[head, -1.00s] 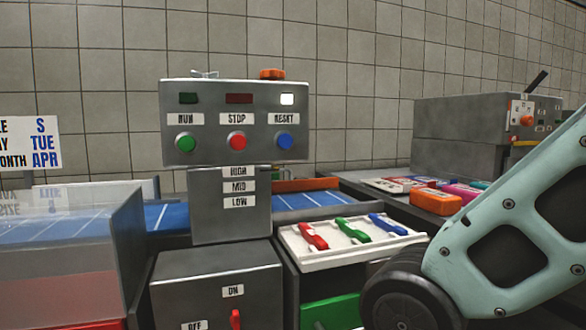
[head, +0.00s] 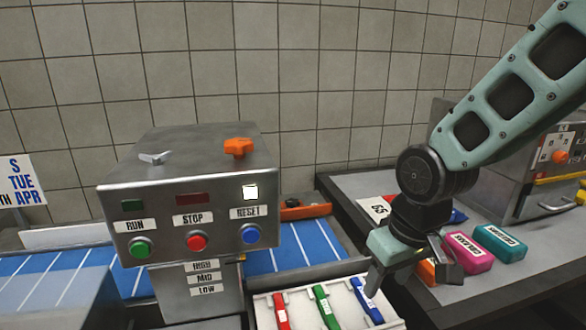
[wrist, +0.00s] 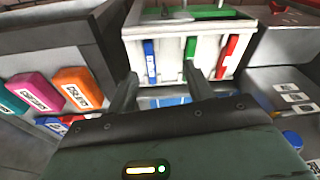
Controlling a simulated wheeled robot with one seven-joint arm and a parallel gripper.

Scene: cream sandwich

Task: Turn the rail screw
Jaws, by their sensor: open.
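My gripper (head: 412,278) is open and empty, above the gap between the white tool tray and the right-hand counter. Its two fingers also show apart in the wrist view (wrist: 163,92). An orange rail (head: 312,212) runs along the far edge of the blue belt, with a small dark knob (head: 291,202) on it. An orange star-shaped knob (head: 238,147) and a grey wing screw (head: 155,158) stand on top of the control box. I cannot tell which of these is the rail screw. My gripper touches none of them.
The grey control box (head: 190,205) stands left of my gripper. The white tray (head: 265,312) holds red, green and blue tools. Pink (head: 466,252) and teal (head: 500,241) blocks lie on the counter, near a grey machine (head: 500,190). The space above the belt is open.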

